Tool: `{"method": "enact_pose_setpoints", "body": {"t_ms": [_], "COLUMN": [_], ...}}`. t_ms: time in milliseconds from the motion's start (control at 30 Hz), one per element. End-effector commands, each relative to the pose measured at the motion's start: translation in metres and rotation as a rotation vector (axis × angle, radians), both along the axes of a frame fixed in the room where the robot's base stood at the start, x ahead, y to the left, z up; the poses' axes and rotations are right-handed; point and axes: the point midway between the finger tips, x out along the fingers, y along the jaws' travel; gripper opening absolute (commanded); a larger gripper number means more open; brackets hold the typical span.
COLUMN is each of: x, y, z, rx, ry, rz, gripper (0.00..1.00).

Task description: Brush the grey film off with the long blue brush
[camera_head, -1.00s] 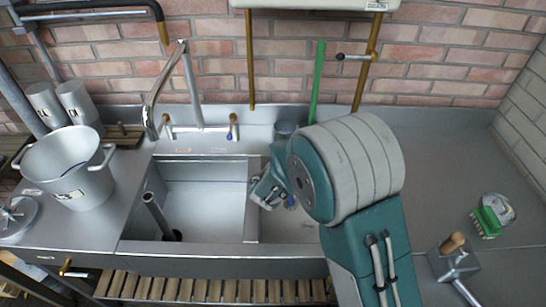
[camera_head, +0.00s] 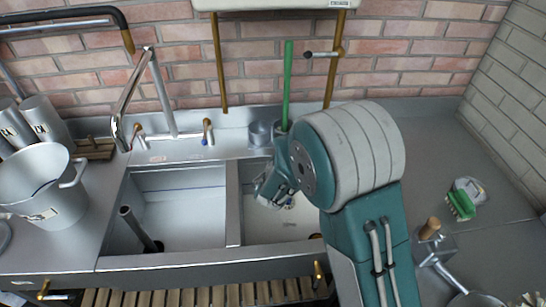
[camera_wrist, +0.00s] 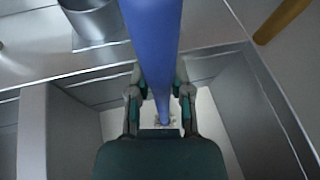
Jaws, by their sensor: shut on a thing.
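My gripper (camera_wrist: 160,108) is shut around the long blue brush (camera_wrist: 152,45), whose blue shaft runs from the top of the wrist view down between the fingers. In the head view my gripper (camera_head: 270,185) is over the right sink basin (camera_head: 262,228), partly hidden behind my own arm. In the wrist view, the brush's far end is small and unclear above the pale basin floor (camera_wrist: 205,120). I cannot make out a grey film for certain, nor tell whether the brush touches the basin.
The left basin (camera_head: 185,205) holds an upright pipe (camera_head: 138,228). A pot (camera_head: 42,190) stands at left, a green scrub brush (camera_head: 461,203) at right. The tap (camera_head: 160,95) rises behind.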

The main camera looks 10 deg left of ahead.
Motion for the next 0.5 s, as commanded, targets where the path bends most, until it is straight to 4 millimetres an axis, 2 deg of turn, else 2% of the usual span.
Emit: {"method": "enact_pose_setpoints", "body": {"t_ms": [500], "x": [0.01], "y": [-0.042], "z": [0.002], "rx": [-0.001], "ry": [0.001], "rz": [-0.002], "gripper": [0.0]}}
